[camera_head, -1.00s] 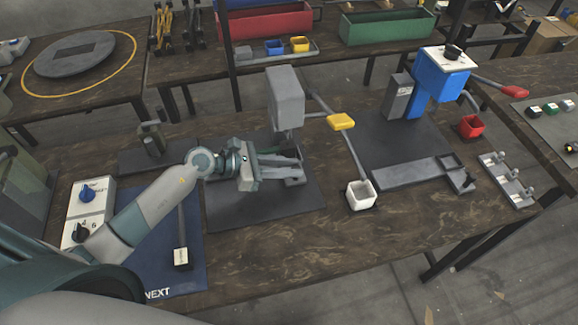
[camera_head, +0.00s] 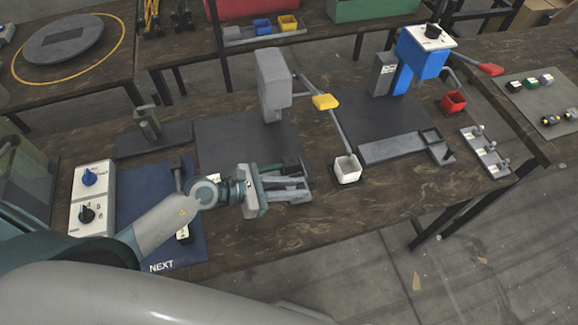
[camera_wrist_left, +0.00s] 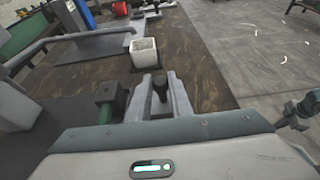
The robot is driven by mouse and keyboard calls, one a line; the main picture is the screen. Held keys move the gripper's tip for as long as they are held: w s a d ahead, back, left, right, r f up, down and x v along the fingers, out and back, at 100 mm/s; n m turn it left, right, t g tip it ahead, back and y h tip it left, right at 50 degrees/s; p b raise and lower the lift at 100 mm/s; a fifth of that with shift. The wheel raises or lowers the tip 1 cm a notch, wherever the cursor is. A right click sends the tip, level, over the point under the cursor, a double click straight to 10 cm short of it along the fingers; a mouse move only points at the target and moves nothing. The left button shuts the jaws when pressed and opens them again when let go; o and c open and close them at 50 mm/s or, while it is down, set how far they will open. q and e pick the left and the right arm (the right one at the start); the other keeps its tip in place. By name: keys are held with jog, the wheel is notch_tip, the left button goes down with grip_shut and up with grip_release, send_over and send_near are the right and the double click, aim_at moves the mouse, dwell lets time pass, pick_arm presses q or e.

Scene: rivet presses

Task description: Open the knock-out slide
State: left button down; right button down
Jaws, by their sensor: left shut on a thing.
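The grey press (camera_head: 272,82) stands on a dark mat at the middle of the bench. My left gripper (camera_head: 298,186) is low in front of it, near the mat's front edge. In the left wrist view its two grey fingers (camera_wrist_left: 160,92) stand on either side of a dark upright knob (camera_wrist_left: 159,86), which I take as the knob of the knock-out slide. The gripper is shut on it. The slide's body is mostly hidden by the gripper. A dark claw-like part (camera_wrist_left: 296,112) at the wrist view's right edge may be my right gripper; its jaws are unclear.
A white cup (camera_head: 347,170) stands right of the gripper. The press lever with a yellow grip (camera_head: 325,102) slopes above it. A blue press (camera_head: 425,50) and a red cup (camera_head: 453,102) are farther right. A dial box (camera_head: 91,197) stands at left. The bench front is clear.

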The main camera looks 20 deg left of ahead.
pick_arm(q)
jog(key=shift+s+d, duration=0.1)
jog(key=shift+s, duration=0.1)
pick_arm(e)
jog(key=shift+s+a, duration=0.15)
jog(key=shift+a, duration=0.1)
pick_arm(q)
jog(key=c, duration=1.6)
grip_release()
jog(key=shift+w, duration=0.1)
pick_arm(e)
jog(key=shift+a, duration=0.1)
jog(key=shift+d, duration=0.2)
